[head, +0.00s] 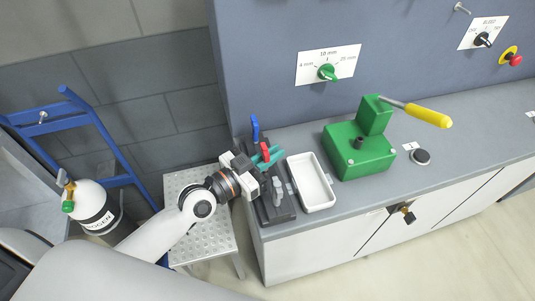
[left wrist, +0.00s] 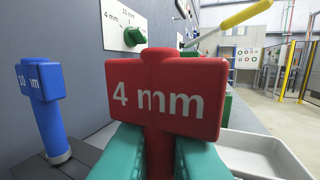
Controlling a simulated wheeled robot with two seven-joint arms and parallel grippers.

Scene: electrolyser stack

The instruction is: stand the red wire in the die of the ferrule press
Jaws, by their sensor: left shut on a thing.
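The red wire (head: 265,149) has a block-shaped red top marked "4 mm" and stands upright; it fills the middle of the left wrist view (left wrist: 165,98). My left gripper (head: 267,158), with teal fingers, is shut on the red wire just below its marked top, over the dark rack (head: 281,213). The wire's lower end is hidden, so I cannot tell whether it is still in the rack. The green ferrule press (head: 345,165) stands to the right on the bench. A dark round die (head: 358,143) shows on its top. My right gripper is not in view.
A blue wire (head: 254,128) marked 10 mm and a grey one (head: 277,192) stand in the rack. A white tray (head: 313,190) lies between rack and press. The press's yellow lever (head: 430,116) sticks out right. A size dial (head: 328,73) is on the wall.

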